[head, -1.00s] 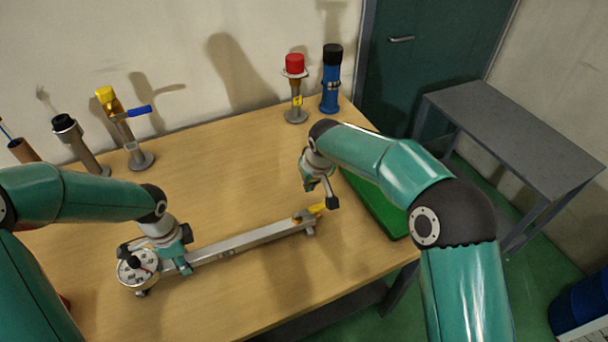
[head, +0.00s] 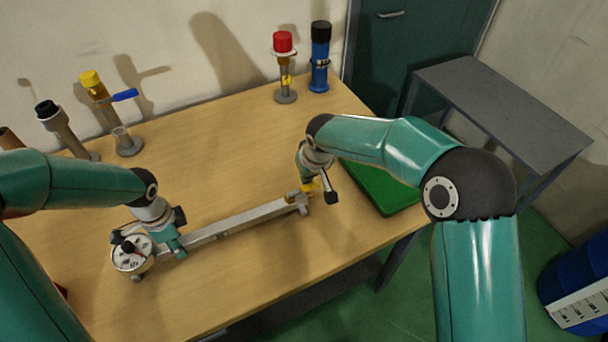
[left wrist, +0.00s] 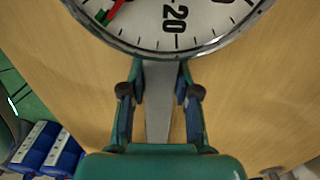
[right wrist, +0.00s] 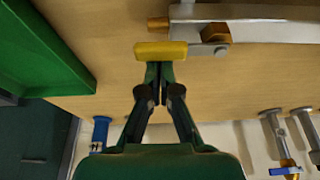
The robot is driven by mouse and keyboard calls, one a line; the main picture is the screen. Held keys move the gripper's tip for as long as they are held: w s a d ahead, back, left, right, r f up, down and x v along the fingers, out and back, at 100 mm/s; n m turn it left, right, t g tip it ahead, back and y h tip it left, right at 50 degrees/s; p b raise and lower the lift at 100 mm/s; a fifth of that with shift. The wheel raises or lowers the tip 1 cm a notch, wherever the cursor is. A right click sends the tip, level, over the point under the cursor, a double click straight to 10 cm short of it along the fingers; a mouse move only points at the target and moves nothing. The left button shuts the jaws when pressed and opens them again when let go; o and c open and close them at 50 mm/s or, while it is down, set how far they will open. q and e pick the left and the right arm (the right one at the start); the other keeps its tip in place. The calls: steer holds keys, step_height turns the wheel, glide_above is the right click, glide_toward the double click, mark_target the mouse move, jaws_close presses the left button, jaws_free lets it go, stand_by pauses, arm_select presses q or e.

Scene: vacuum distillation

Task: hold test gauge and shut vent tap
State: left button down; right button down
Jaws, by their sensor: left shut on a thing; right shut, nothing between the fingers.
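The test gauge (head: 132,252), a round white dial with a red needle, is at the left end of a grey metal bar (head: 235,224) on the table. My left gripper (head: 178,247) is shut on the gauge assembly, its fingers beside the bar just below the dial (left wrist: 170,20) in the left wrist view. The vent tap's yellow handle (head: 309,186) is at the bar's right end. In the right wrist view the handle (right wrist: 160,51) lies roughly parallel to the bar. My right gripper (right wrist: 160,72) is shut and empty, its tips at the handle; contact is unclear.
A red-capped fitting (head: 284,65) and a blue, black-capped cylinder (head: 320,58) stand at the back right. Several fittings stand at the back left, one with a blue lever (head: 125,95). A green tray (head: 385,190) lies right of the tap. The table's middle is clear.

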steer(key=shift+s+d+m, duration=0.2)
steer(key=shift+s+m, duration=0.05)
steer(key=shift+m, duration=0.35)
steer(key=shift+s+d+m+t+h, duration=0.35)
steer(key=shift+s+m+h, duration=0.2)
steer(key=shift+m, duration=0.65)
steer(key=m, duration=0.1)
steer(key=s+m+h, duration=0.1)
steer(key=m, duration=0.1)
steer(key=shift+s+d+m, duration=0.25)
steer(key=shift+s+m, duration=0.05)
steer(key=shift+s, duration=0.1)
steer(key=s+m, duration=0.1)
steer(key=s+m+h, duration=0.1)
steer(key=m, duration=0.1)
steer(key=shift+m, duration=0.3)
steer(key=m, duration=0.1)
steer(key=s+m+g+h, duration=0.1)
steer(key=m, duration=0.2)
steer(key=shift+s+a+h, duration=0.25)
steer(key=shift+s+a, duration=0.05)
steer(key=shift+s, duration=0.05)
steer(key=shift+w+a, duration=0.1)
steer(key=shift+w+a, duration=0.5)
